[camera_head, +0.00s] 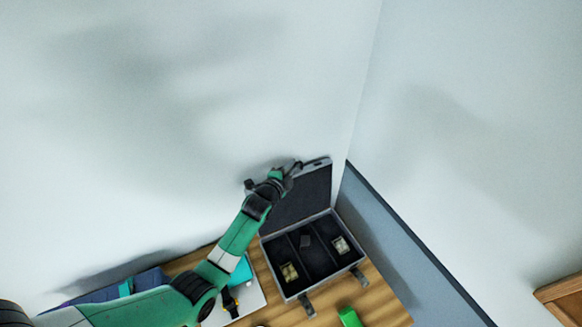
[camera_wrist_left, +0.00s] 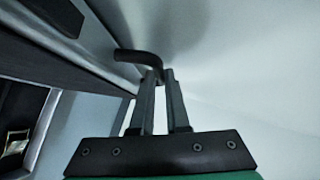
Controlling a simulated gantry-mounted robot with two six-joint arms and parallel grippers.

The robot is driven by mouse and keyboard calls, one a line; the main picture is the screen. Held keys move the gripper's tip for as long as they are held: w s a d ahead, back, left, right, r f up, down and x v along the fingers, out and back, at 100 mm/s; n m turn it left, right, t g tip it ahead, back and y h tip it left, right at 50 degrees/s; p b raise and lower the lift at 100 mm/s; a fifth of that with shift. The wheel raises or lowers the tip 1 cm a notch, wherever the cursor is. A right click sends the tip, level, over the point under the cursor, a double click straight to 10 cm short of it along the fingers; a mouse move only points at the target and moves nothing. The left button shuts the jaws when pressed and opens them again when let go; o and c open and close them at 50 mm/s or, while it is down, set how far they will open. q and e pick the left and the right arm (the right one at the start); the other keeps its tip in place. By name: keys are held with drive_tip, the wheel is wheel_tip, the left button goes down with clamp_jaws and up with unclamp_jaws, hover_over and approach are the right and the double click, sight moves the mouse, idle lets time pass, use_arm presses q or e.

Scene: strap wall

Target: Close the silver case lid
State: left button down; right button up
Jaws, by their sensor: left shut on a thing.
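The silver case (camera_head: 328,284) stands on the wooden table with its lid (camera_head: 306,196) raised at the back, showing a dark lining. The lid also shows in the left wrist view (camera_wrist_left: 70,52), with its metal rim. My left gripper (camera_head: 294,168) is at the lid's top edge. In the left wrist view its fingers (camera_wrist_left: 160,76) are shut on a dark bent handle (camera_wrist_left: 137,57) by the lid's rim. The arm covers the lid's left part in the head view. My right gripper is not in view.
The case's dark compartments hold a gold item (camera_head: 289,271) and a pale item (camera_head: 340,244). Two latches, left (camera_head: 308,305) and right (camera_head: 359,275), hang at its front. A green block (camera_head: 349,317) lies in front. Walls rise close behind and at right.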

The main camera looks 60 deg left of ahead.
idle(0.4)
use_arm(q)
drive_tip(key=shift+s+d+b, duration=0.1)
drive_tip(key=shift+d+b, duration=0.45)
drive_tip(key=shift+d, duration=0.25)
drive_tip(key=s+d+f+m+t+y+b, duration=0.1)
drive_tip(key=d+m+b, duration=0.1)
drive_tip(key=d+b, duration=0.5)
drive_tip(key=s+d+m+t+y+b, duration=0.1)
drive_tip(key=d+m+t+y+b, duration=0.1)
drive_tip(key=d+b, duration=0.5)
drive_tip(key=shift+d+f+m, duration=0.35)
drive_tip(key=shift+d+m, duration=0.05)
drive_tip(key=shift+d, duration=0.05)
drive_tip(key=c, duration=1.2)
unclamp_jaws()
